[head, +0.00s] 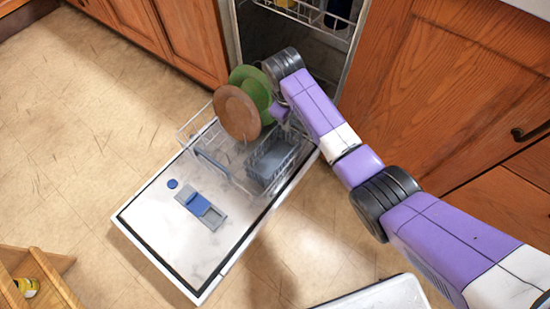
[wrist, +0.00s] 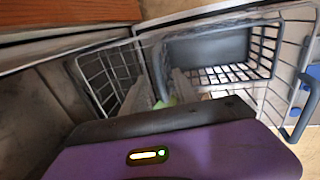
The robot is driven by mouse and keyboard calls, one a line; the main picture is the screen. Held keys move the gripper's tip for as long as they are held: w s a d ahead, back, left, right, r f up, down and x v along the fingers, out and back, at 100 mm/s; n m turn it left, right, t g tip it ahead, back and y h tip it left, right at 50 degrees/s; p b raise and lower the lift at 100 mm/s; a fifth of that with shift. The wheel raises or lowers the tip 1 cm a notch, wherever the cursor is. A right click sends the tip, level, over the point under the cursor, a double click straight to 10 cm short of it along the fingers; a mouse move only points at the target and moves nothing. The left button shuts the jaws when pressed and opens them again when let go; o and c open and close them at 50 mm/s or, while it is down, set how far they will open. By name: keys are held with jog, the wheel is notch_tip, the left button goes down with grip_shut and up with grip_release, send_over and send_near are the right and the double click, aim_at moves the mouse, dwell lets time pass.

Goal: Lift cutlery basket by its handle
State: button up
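The grey cutlery basket (head: 270,163) sits in the right part of the pulled-out lower rack. In the wrist view its dark inside and mesh wall (wrist: 225,74) lie just beyond my gripper (wrist: 160,88). A grey bar (wrist: 157,65), which looks like the basket's handle, runs down between the two pale fingers. The fingers stand apart with a gap around the bar. I cannot tell whether either finger touches it. In the head view my gripper (head: 279,112) is at the rack beside the plates, and its fingertips are hidden.
A brown plate (head: 236,113) and green plates (head: 252,88) stand in the wire rack (head: 190,134) to the left of my gripper. The open dishwasher door (head: 160,210) lies below the rack. Wooden cabinets (head: 450,90) stand close on the right.

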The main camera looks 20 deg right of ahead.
jog(key=shift+f, duration=0.2)
grip_shut()
dwell(1.3)
